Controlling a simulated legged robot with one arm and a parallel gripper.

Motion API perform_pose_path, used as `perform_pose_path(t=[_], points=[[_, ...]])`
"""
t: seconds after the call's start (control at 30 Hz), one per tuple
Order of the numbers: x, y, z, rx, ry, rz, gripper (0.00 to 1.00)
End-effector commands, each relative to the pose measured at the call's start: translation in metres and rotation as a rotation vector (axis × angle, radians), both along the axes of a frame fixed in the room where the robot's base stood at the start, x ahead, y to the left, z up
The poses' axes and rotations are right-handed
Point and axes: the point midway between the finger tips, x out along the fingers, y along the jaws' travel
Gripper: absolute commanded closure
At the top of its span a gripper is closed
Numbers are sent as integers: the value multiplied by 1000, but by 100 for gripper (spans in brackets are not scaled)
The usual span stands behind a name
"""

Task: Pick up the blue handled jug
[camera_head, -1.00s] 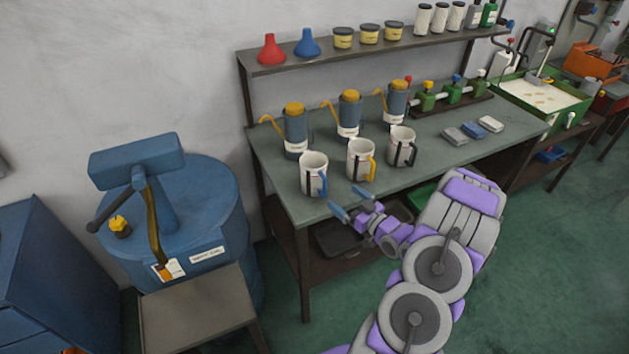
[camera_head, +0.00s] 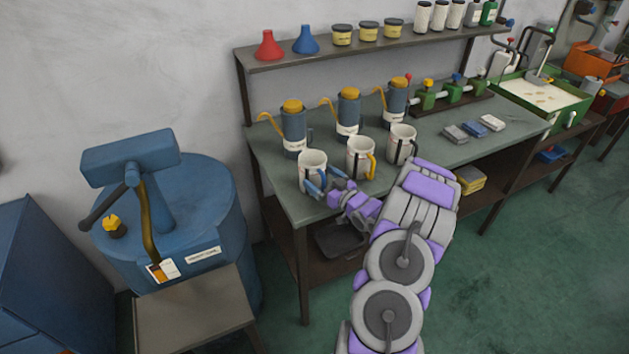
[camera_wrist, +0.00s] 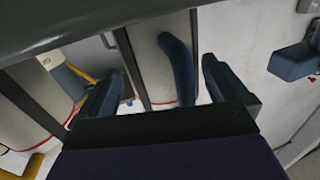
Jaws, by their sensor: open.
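The blue handled jug (camera_head: 311,161) is white and stands upright at the front left of the workbench (camera_head: 275,178). Its blue handle (camera_wrist: 178,66) faces my arm. My gripper (camera_head: 321,180) is open at the jug's front, at about handle height. In the wrist view, the handle stands between the two open fingers (camera_wrist: 163,78), nearer the right one. A gap shows on the left of the handle, and the fingers are not closed on it. The jug's white body (camera_wrist: 153,55) fills the view behind the handle, and its top is cut off.
A white jug with a yellow handle (camera_head: 360,155) stands close on the right, then one with a black handle (camera_head: 401,144). Several blue-grey canisters with yellow tops (camera_head: 293,125) stand behind. A shelf (camera_head: 370,48) runs above. A blue drum (camera_head: 185,230) stands left of the bench.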

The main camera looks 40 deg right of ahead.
Motion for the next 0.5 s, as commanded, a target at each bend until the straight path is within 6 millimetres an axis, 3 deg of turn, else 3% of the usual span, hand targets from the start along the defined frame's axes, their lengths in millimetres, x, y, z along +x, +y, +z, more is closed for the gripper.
perform_pose_path(t=[0.13,0.4,0.5], points=[[13,2,0,0,-2,2,0],[14,1,1,1,-1,1,0],[14,1,1,1,-1,1,9]])
